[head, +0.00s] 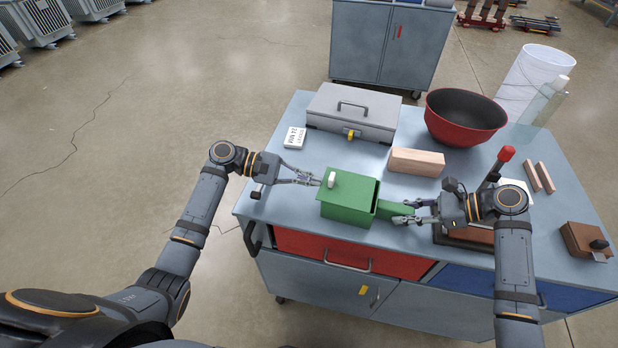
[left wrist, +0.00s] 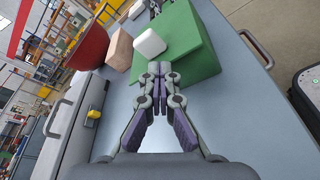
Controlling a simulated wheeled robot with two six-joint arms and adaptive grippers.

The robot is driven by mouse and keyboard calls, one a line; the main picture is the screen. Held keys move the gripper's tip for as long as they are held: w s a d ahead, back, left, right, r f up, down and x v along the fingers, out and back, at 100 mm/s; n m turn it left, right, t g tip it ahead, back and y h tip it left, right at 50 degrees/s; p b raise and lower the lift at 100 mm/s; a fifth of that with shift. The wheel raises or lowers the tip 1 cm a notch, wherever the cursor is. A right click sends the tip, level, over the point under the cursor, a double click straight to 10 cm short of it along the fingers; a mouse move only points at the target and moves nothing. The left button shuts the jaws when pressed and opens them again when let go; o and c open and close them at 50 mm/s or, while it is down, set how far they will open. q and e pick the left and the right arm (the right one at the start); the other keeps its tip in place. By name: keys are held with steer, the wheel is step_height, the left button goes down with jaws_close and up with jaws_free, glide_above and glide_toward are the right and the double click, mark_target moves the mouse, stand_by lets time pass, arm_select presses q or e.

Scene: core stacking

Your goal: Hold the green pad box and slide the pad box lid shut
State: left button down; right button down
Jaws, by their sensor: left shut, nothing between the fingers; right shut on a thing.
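The green pad box (head: 346,212) stands near the front edge of the workbench. Its green lid (head: 352,186) lies on top and carries a white knob (head: 331,180) near the left end. A narrow darker strip shows along the box top's right edge; I cannot tell how far the lid is shut. My left gripper (head: 317,180) is shut and empty, its tips right beside the knob's left side. In the left wrist view the tips (left wrist: 160,70) are close to the white knob (left wrist: 149,43); contact is unclear. My right gripper (head: 405,211) is shut on the box's green handle (head: 392,208) at the right.
A grey toolbox (head: 350,110) and a white calendar block (head: 295,138) stand behind. A pinkish wooden block (head: 416,162) and a red bowl (head: 465,118) are behind the right gripper. A brown block (head: 585,242) lies far right. The bench (head: 278,203) is clear left of the box.

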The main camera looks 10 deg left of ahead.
arm_select(q)
steer(key=shift+d, duration=0.6)
steer(key=shift+w+a, duration=0.15)
steer(key=shift+a, duration=2.4)
arm_select(e)
steer(key=c, duration=1)
jaws_free()
steer(key=shift+d, duration=0.1)
steer(key=v, duration=1.2)
arm_select(q)
steer(key=shift+f, duration=0.1)
